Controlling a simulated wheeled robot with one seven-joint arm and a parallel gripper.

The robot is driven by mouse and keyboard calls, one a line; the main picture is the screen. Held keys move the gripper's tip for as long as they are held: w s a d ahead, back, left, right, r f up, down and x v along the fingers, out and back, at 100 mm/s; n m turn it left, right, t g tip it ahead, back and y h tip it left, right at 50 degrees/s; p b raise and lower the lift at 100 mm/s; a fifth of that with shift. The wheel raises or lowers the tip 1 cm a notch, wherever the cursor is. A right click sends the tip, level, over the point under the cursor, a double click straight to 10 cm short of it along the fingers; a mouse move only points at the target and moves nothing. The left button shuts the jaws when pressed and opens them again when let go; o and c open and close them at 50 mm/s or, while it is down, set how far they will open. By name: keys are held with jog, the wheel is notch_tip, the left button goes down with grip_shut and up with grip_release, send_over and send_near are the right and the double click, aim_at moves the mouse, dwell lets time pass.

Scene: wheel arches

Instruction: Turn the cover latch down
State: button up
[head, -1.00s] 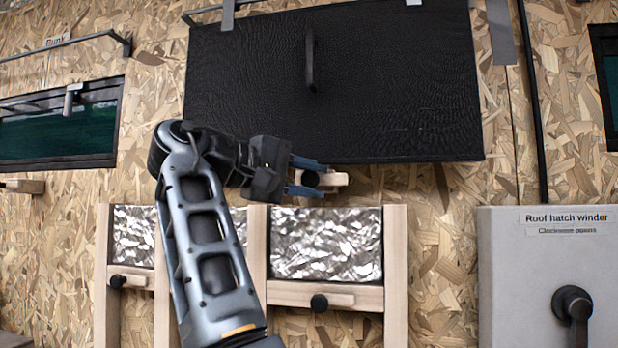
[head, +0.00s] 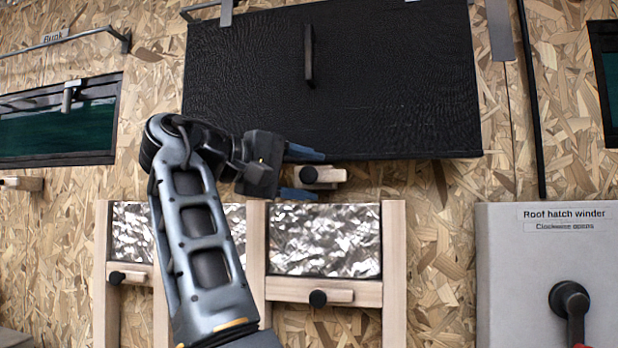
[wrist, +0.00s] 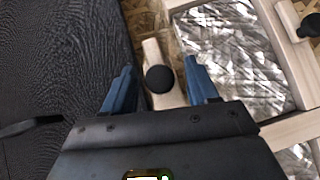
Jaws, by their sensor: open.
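The cover latch (head: 331,175) is a short pale wooden bar with a round black knob, just under the lower edge of the black cover (head: 400,90). The bar lies level, with its free end to the right of the knob. My gripper (head: 320,177) is open, coming from the left, one blue finger above the latch and one below. In the wrist view the latch knob (wrist: 159,78) shows between the two spread fingers (wrist: 160,80), with gaps on both sides. The bar's left end is partly hidden near the gripper in the head view.
Below are wooden frames with foil panels and similar latches, one at the centre (head: 330,297) and one at the left (head: 130,277). A grey roof hatch winder box (head: 510,270) stands at the right. The cover has a black handle (head: 309,57).

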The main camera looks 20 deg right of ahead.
jog(key=s+a+b, duration=0.1)
jog(key=a, duration=0.5)
jog(key=shift+a+r, duration=0.35)
jog(key=shift+r, duration=0.05)
jog(key=shift+s, duration=0.1)
